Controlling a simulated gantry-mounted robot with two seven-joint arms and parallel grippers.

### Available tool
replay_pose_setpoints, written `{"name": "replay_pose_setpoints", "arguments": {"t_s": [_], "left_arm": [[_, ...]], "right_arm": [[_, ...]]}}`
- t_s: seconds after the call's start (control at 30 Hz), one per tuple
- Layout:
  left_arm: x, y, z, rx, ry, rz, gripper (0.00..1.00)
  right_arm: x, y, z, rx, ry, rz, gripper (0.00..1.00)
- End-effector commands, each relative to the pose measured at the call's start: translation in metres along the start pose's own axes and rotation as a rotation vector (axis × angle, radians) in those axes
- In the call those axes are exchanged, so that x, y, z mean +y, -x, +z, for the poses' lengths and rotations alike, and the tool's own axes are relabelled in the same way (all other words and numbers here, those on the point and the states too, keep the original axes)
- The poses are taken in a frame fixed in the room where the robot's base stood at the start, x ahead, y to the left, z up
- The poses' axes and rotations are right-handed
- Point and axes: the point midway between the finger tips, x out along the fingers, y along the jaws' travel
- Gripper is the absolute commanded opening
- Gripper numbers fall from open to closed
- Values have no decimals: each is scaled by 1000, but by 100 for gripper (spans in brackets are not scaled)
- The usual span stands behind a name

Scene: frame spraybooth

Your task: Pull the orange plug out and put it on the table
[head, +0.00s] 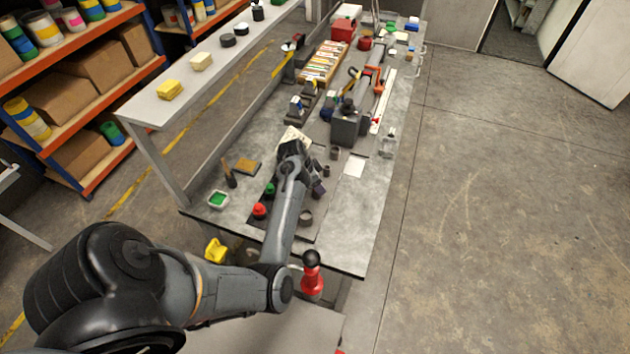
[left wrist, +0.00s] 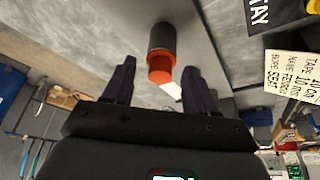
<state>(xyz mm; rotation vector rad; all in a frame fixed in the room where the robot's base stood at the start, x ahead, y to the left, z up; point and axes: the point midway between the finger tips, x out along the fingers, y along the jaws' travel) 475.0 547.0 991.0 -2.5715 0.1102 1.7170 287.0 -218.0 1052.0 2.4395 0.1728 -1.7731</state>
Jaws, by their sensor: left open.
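In the left wrist view the orange plug (left wrist: 160,72) sits in the end of a dark cylinder (left wrist: 162,38), with its orange end facing my gripper. My left gripper (left wrist: 158,68) is open, its two dark fingers on either side of the plug's orange end. A gap shows on both sides, and nothing is held. In the head view my left gripper (head: 317,180) is low over the near part of the grey workbench (head: 345,225). I cannot make out the plug there; my arm and gripper seem to hide it. My right gripper is not in view.
Dark cylindrical parts (head: 305,217) and a red-topped item (head: 260,210) are close to my left arm. A grey block (head: 347,128) stands farther back. A white sheet (head: 355,166) lies to the right. The bench's right front area is clear.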

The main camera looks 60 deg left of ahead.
Motion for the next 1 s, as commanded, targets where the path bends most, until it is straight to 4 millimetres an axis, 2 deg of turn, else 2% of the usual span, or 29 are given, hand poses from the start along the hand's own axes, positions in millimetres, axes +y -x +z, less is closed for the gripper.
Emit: {"name": "replay_pose_setpoints", "arguments": {"t_s": [0.1,0.13,0.4,0.47,0.5,0.53,0.73,1.0], "left_arm": [[0,0,0,0,0,0,57],[0,0,0,0,0,0,54],[0,0,0,0,0,0,13],[0,0,0,0,0,0,6],[0,0,0,0,0,0,6],[0,0,0,0,0,0,30],[0,0,0,0,0,0,0],[0,2,0,0,0,0,0]], "right_arm": [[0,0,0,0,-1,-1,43],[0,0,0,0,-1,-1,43],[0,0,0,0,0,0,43],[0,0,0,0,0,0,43],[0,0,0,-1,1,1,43],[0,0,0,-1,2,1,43],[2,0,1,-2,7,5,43],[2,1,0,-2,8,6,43]]}}
